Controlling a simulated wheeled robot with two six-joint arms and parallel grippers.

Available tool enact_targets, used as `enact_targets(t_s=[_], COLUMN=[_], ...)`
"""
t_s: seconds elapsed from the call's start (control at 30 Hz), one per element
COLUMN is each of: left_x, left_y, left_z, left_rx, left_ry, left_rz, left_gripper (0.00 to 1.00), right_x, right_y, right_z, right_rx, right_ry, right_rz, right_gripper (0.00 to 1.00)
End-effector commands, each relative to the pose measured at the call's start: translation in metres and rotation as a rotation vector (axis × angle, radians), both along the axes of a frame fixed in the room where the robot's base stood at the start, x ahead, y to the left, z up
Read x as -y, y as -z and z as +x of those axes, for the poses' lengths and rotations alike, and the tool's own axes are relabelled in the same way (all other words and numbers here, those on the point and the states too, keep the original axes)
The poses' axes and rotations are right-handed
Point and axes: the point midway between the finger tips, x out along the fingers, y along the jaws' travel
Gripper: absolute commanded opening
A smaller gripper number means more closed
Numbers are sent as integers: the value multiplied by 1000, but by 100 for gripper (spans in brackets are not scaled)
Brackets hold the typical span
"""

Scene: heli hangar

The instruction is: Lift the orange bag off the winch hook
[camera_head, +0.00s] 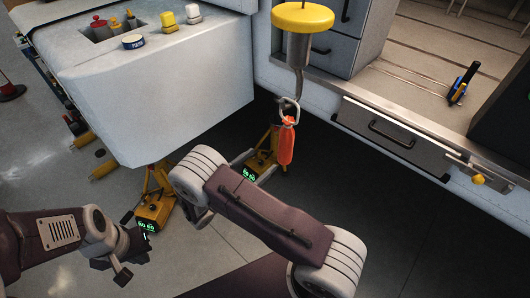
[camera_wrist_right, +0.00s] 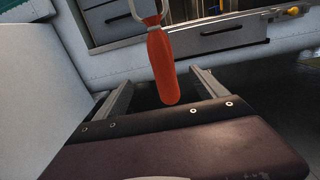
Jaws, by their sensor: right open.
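The orange bag (camera_head: 286,147) hangs upright by a metal ring (camera_head: 288,109) from the winch hook (camera_head: 299,86), below a yellow disc (camera_head: 302,17). My right gripper (camera_head: 256,164) is open and empty, with its fingers just left of and below the bag in the head view. In the right wrist view the bag (camera_wrist_right: 161,65) hangs in line with the gap between the two open fingers (camera_wrist_right: 163,80). No finger appears to touch it. My left gripper (camera_head: 121,264) is low at the left, far from the bag; its jaw opening is unclear.
A white counter (camera_head: 150,85) with small items on top stands at the left. Yellow devices with green displays (camera_head: 153,212) stand on the floor. A drawer unit (camera_head: 390,130) and an open bay are at the right.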

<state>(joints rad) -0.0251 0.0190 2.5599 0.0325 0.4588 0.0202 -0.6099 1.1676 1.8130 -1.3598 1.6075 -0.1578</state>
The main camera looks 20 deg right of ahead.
Motion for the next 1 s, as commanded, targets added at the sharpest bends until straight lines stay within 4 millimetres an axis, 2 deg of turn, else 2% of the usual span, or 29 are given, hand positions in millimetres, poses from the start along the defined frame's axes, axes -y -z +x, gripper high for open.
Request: enact_targets(t_s=[0.7,1.0], left_x=[0,0], left_y=[-1,1], left_z=[0,0], left_rx=[0,0], left_ry=[0,0], left_rz=[0,0], left_gripper=[0,0], right_x=[99,127], right_y=[0,0], right_z=[39,51], right_rx=[-1,1], right_ry=[8,5], right_rz=[3,4], right_gripper=[82,82])
